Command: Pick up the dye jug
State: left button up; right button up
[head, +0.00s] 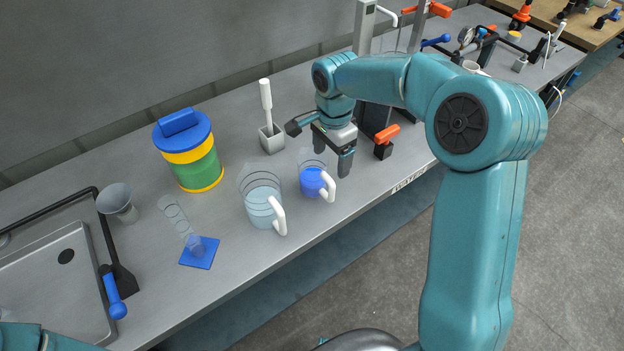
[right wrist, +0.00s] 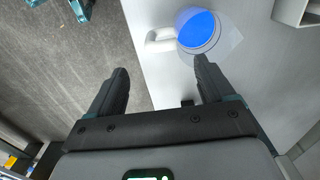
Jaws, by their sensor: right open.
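The dye jug (head: 312,181) is a small clear jug with bright blue liquid and a white handle. It stands upright on the grey bench, and in the right wrist view its blue content (right wrist: 197,28) shows beyond the fingertips. My right gripper (head: 332,160) is open and empty, just behind and to the right of the jug in the head view. In the right wrist view the two fingers (right wrist: 158,72) are apart, with the jug ahead of the right-hand finger and the white handle pointing left. My left gripper is not in view.
A larger clear jug (head: 261,206) with a white handle stands left of the dye jug. A grey holder with a white tool (head: 271,138) is behind. An orange-handled valve (head: 384,142) is to the right. A green and yellow drum (head: 195,166) stands farther left.

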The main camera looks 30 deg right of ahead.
aim_at(330, 177)
notch_tip(330, 177, down, 5)
jog(key=shift+s+f, duration=0.15)
jog(key=shift+f, duration=0.05)
notch_tip(330, 177, down, 5)
jog(key=shift+f+p, duration=0.2)
jog(key=shift+p, duration=0.65)
jog(key=shift+c, duration=0.3)
jog(key=c, duration=1.2)
jog(key=shift+c, duration=0.2)
jog(key=shift+r, duration=0.1)
